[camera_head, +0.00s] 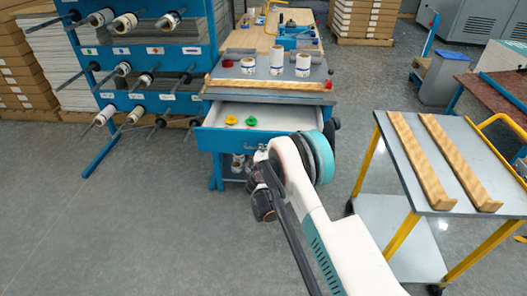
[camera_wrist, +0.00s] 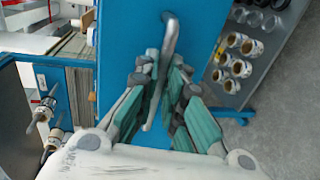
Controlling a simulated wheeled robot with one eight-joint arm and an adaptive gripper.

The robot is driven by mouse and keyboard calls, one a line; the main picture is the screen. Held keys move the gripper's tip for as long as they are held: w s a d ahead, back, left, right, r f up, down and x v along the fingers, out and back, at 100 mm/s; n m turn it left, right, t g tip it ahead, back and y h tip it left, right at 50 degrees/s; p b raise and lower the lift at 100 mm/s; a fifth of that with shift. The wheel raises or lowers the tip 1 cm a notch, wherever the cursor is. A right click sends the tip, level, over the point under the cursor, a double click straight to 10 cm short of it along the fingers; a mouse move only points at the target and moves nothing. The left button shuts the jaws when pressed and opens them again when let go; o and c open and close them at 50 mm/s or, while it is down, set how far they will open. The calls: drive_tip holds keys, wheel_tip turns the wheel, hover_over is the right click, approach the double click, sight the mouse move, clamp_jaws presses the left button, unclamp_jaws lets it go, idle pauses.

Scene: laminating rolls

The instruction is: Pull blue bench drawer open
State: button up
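The blue bench (camera_head: 212,138) has a grey top. Its drawer (camera_head: 268,112) stands out from the front, and I see its pale inside. A yellow and a green round piece lie in it. The blue drawer front (camera_wrist: 128,38) fills the middle of the wrist view, with the metal bar handle (camera_wrist: 168,48) on it. My gripper (camera_wrist: 164,76) has its green-padded fingers close on both sides of the handle, which runs between them. They appear shut on it, though contact is partly hidden. In the head view my wrist hides part of the drawer front and the fingers.
Several white rolls (camera_head: 276,64) and a wooden strip (camera_head: 262,84) lie on the bench top. A blue rack (camera_head: 150,70) with rolls on pegs stands left. A grey cart (camera_head: 440,180) with two wooden strips stands right. Floor (camera_head: 120,220) in front is clear.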

drive_tip(key=o, duration=0.4)
drive_tip(key=shift+o, duration=0.2)
drive_tip(key=v, duration=0.7)
drive_tip(key=shift+s, duration=0.25)
